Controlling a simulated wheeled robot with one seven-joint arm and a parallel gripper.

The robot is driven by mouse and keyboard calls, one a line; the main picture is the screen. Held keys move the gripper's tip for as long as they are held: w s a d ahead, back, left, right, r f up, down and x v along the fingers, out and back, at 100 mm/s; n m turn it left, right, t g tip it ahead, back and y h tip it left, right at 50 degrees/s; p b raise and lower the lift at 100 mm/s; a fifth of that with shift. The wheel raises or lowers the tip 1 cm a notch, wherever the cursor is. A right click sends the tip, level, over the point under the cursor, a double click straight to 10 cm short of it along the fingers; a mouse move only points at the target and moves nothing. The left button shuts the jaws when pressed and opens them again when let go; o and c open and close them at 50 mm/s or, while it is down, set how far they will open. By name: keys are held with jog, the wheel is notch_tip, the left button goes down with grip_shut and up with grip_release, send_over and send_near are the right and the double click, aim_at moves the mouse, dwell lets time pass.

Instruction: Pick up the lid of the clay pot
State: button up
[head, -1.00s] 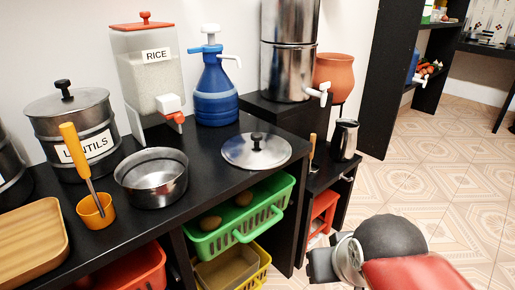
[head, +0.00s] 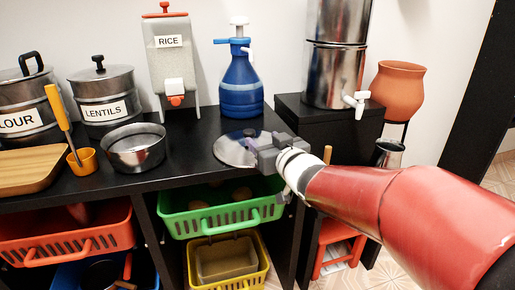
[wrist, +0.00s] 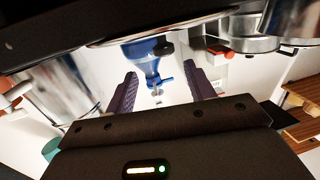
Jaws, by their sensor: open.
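The clay pot (head: 397,92) is an orange-brown pot with an open top, on a dark stand at the right in the head view. A flat round metal lid (head: 230,151) lies on the black counter. The lid's black knob (wrist: 163,48) seems to show near the upper middle.
A blue jug (head: 240,85) stands behind the lid, with a rice dispenser (head: 171,60) to its left. A steel water filter (head: 333,75) on a black box (head: 330,120) stands at the right. A steel bowl (head: 135,148) is left on the counter. Baskets sit below.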

aim_at(252, 133)
jog(key=shift+w+a+y, duration=0.3)
jog(key=shift+w+a, duration=0.2)
jog(key=shift+a, duration=0.05)
jog(key=x, duration=0.6)
jog(key=shift+w+a+f, duration=0.2)
jog(key=shift+w+f, duration=0.05)
jog(key=shift+w, duration=0.1)
jog(key=c, duration=1.1)
